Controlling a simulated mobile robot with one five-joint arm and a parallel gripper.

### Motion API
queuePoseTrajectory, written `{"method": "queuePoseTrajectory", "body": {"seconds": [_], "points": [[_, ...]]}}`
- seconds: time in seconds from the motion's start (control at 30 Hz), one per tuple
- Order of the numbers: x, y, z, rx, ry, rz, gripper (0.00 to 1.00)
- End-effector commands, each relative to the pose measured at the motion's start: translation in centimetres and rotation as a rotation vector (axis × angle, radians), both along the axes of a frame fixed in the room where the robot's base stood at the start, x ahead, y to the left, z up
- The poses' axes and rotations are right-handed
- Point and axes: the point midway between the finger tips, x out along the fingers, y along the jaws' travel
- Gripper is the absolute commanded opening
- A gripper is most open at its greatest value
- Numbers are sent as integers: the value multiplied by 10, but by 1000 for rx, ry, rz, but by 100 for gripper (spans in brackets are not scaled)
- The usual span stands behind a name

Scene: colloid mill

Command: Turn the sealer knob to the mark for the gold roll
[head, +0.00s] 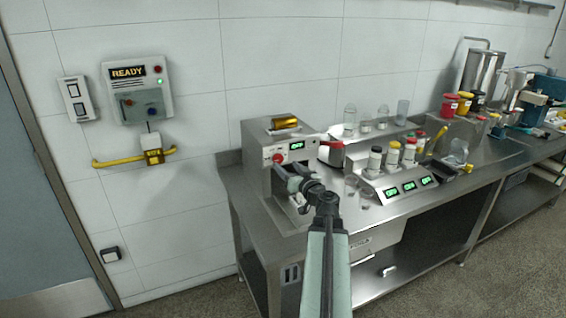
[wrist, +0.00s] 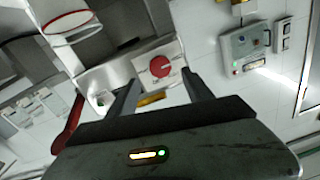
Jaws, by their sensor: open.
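The sealer (head: 254,158) is a grey metal box at the left end of the steel bench. Its red knob (head: 278,158) is on the front face, beside a green-lit display (head: 296,146). A gold roll (head: 285,121) lies on top. My gripper (head: 284,174) is in front of the sealer, just below the knob in the head view. In the wrist view, the red knob (wrist: 160,67) sits on a pale panel, beyond and between the two open fingers of my gripper (wrist: 160,79). Nothing is between the fingertips. The marks around the knob are too small to read.
Right of the sealer, several capped jars (head: 392,153) stand on a unit with green displays (head: 408,188). A red-and-white item (head: 332,152) is close to the sealer. A READY panel (head: 138,90) and yellow handle (head: 125,161) are on the left wall.

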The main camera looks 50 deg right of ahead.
Motion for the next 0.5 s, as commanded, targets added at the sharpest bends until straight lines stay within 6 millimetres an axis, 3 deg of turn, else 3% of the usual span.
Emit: {"method": "queuePoseTrajectory", "body": {"seconds": [0.2,0.5], "points": [[40,-15,0,0,1,1,59],[47,-16,0,0,1,-1,59]]}}
